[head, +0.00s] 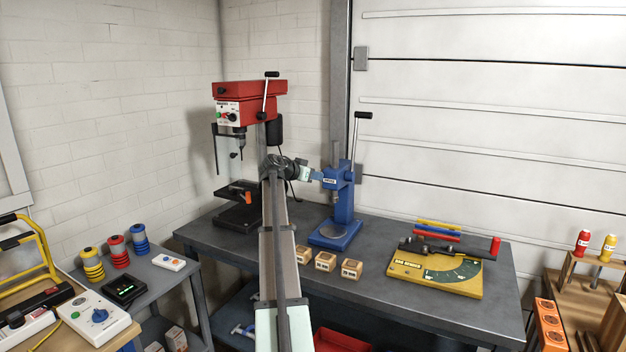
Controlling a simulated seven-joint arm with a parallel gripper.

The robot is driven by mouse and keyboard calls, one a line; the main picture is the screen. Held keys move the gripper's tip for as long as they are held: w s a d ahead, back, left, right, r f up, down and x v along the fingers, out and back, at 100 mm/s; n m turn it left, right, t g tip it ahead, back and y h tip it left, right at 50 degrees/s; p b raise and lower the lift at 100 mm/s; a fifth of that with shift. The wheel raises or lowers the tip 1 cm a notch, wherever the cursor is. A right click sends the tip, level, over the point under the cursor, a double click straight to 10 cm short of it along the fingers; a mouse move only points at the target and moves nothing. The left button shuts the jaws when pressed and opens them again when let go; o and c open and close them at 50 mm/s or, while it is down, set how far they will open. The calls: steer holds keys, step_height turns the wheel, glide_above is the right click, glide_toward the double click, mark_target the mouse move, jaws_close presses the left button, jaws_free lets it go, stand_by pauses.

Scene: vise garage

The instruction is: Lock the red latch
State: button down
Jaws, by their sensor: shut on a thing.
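No part that I can clearly tell as the red latch shows. A small orange-red piece (248,197) stands on the dark table of the red drill press (262,89); it is too small to make out. My gripper (317,175) is at the end of my arm, to the right of the drill press. It is against the upper left side of the blue press (345,200), near its label. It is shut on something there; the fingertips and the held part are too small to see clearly. The blue press stands upright, with a black-tipped lever (359,130) pointing up.
A yellow bender (440,278) with a red-ended bar lies on the grey workbench (390,210). Several wooden blocks (325,261) sit along its front. A side table at left holds colored spools (117,251). My arm crosses the middle and hides part of the bench.

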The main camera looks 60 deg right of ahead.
steer(key=shift+r, duration=0.1)
stand_by(0.3)
steer(key=c, duration=0.9)
jaws_free()
steer(key=v, duration=1.3)
steer(key=shift+a+r, duration=0.3)
steer(key=shift+c, duration=0.6)
